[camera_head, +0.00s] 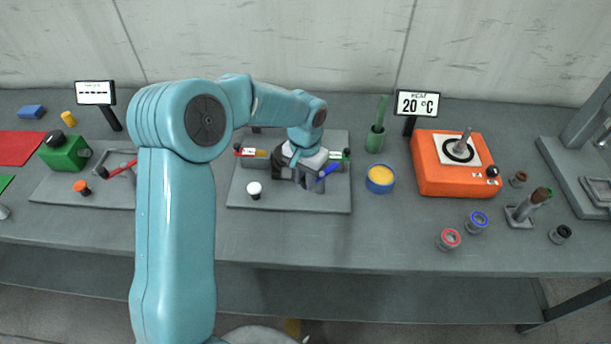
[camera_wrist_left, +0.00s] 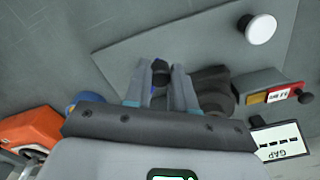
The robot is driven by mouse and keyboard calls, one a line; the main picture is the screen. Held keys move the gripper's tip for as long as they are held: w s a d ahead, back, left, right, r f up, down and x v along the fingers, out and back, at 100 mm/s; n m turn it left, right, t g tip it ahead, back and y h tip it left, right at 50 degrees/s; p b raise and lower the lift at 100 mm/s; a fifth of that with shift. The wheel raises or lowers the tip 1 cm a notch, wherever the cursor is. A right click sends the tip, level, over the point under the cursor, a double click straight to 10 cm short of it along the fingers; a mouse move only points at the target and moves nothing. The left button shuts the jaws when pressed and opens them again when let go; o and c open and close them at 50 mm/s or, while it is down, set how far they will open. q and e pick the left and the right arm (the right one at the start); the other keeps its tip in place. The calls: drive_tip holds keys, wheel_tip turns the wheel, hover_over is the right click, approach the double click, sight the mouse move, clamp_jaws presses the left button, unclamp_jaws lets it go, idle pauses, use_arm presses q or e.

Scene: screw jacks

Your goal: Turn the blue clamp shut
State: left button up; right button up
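The blue clamp handle (camera_head: 328,170) shows at the right end of a dark jack on a grey plate (camera_head: 290,200) in the head view. My left gripper (camera_head: 310,186) is over the jack, pointing down beside the blue handle, and covers much of the mechanism. In the left wrist view my gripper's two fingers (camera_wrist_left: 162,75) stand apart. A dark knob-like part (camera_wrist_left: 160,67) and a small bit of blue (camera_wrist_left: 154,91) show between them. I cannot tell whether the fingers touch the clamp. My right gripper is not in view.
A white knob (camera_head: 254,189) stands on the plate's front left. A blue jar with yellow contents (camera_head: 380,179) and an orange hotplate (camera_head: 454,178) are to the right. A green box (camera_head: 64,153) is at left.

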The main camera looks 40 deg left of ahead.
use_arm(q)
clamp_jaws()
drive_tip(key=shift+d+f+n+b, duration=0.1)
drive_tip(key=shift+d+n+b, duration=0.3)
drive_tip(key=shift+n+b, duration=0.45)
drive_tip(key=w+d+n+b, duration=0.4)
drive_tip(key=d+n+b, duration=0.1)
drive_tip(key=n, duration=1.1)
drive_tip(key=shift+w+d+r+b, duration=0.2)
drive_tip(key=shift+d+b, duration=0.1)
drive_tip(key=shift+b, duration=0.15)
drive_tip(key=shift+n, duration=0.25)
drive_tip(key=o, duration=0.9)
unclamp_jaws()
drive_tip(key=shift+s, duration=0.1)
